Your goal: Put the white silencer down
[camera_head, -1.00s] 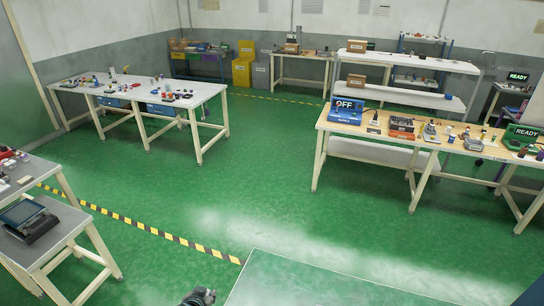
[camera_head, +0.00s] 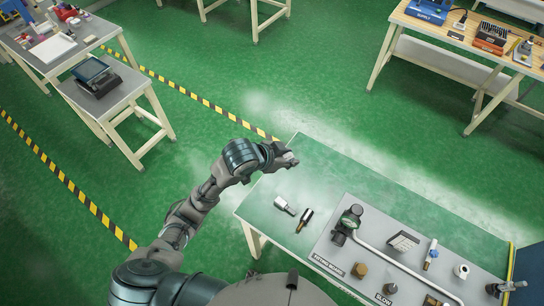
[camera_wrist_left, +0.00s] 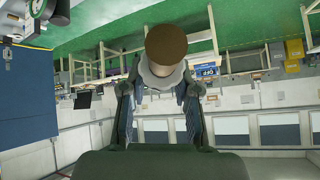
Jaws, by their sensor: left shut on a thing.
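My left gripper (camera_head: 287,159) is shut on the white silencer (camera_wrist_left: 158,75), just above the back left corner of the green bench top (camera_head: 262,205). In the left wrist view the silencer shows a pale collar and body between the fingers (camera_wrist_left: 160,100), with a brown round end toward the camera. In the head view only a small pale part of it shows at the fingertips.
A silvery-white fitting (camera_head: 284,205) and a dark fitting with a brass end (camera_head: 304,220) lie on the green top. A grey panel (camera_head: 345,245) to their right bears a tube and several small parts. The green top's back left part is clear.

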